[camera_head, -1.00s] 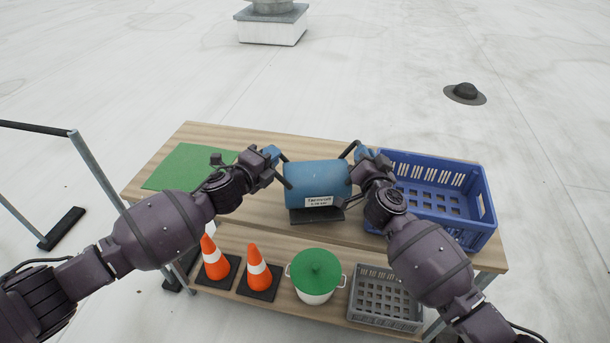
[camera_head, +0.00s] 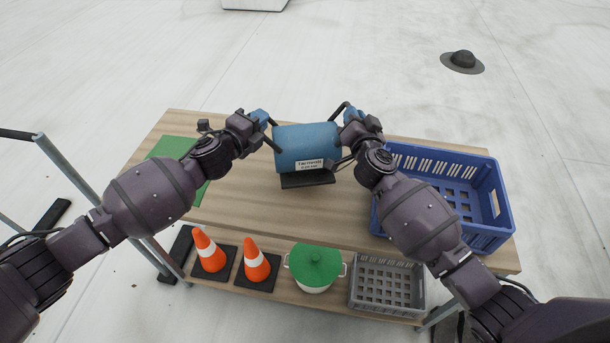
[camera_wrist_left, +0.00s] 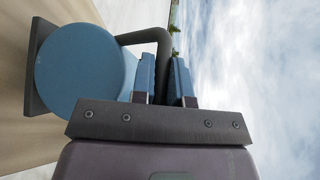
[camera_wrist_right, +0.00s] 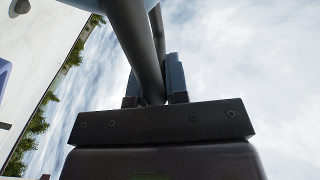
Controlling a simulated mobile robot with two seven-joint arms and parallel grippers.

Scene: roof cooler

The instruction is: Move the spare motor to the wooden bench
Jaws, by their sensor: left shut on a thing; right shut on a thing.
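The spare motor (camera_head: 306,145) is a blue cylinder with a white label, a dark base plate and a dark bar handle at each end. It is over the wooden bench top (camera_head: 250,195), near the middle; whether its base touches the wood I cannot tell. My left gripper (camera_head: 262,118) is shut on its left handle; the left wrist view shows the dark handle (camera_wrist_left: 150,36) between the blue fingers. My right gripper (camera_head: 352,114) is shut on its right handle, and the right wrist view shows the dark bar (camera_wrist_right: 140,50) between the fingers.
A blue crate (camera_head: 490,235) stands on the bench's right end, close to my right arm. A green mat (camera_head: 178,147) lies at the left. The lower shelf holds two orange cones (camera_head: 210,250), a green-lidded pot (camera_head: 315,265) and a grey crate (camera_head: 388,290). A rail (camera_head: 75,175) stands at the left.

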